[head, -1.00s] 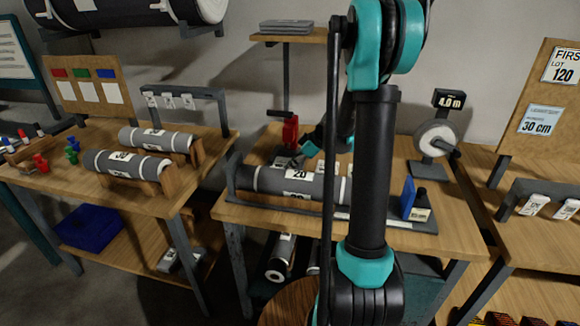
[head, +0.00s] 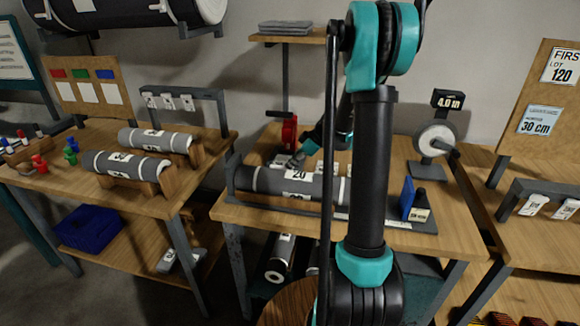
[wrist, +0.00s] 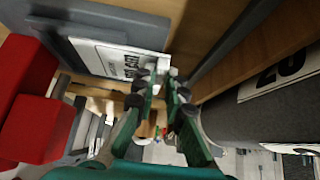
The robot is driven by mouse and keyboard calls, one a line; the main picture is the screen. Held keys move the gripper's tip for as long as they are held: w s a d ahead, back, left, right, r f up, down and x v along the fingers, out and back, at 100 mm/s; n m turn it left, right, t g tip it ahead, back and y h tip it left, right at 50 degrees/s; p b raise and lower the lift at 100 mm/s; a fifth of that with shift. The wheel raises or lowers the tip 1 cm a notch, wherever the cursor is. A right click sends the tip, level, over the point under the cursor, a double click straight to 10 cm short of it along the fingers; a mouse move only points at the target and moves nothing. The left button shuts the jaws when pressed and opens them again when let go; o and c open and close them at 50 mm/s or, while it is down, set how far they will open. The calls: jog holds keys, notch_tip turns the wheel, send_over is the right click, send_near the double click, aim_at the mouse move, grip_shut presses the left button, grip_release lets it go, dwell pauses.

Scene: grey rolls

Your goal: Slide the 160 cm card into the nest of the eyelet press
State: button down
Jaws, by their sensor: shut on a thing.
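The eyelet press (head: 289,133) is red and stands at the back of the middle table. Its red body (wrist: 30,110) fills the left of the wrist view. My gripper (head: 297,161) is low beside the press, behind the grey roll. In the wrist view my gripper (wrist: 158,84) is shut on the edge of the white 160 cm card (wrist: 112,58). The card's print is sideways and only partly legible. The card lies flat over or against a grey plate (wrist: 95,22) that looks like the nest. I cannot tell how deeply it is seated.
A grey roll (head: 268,181) marked 20 lies in front of the press, close to my gripper; its side (wrist: 260,120) shows at right in the wrist view. A blue block (head: 407,197) stands right of the roll. The left table (head: 105,200) holds more rolls.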

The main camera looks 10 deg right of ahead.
jog(key=shift+w+d, duration=0.3)
jog(key=shift+w, duration=0.35)
jog(key=shift+w+d, duration=0.25)
jog(key=shift+w, duration=0.4)
jog(key=c, duration=1.5)
grip_release()
jog(key=shift+d+r, duration=0.1)
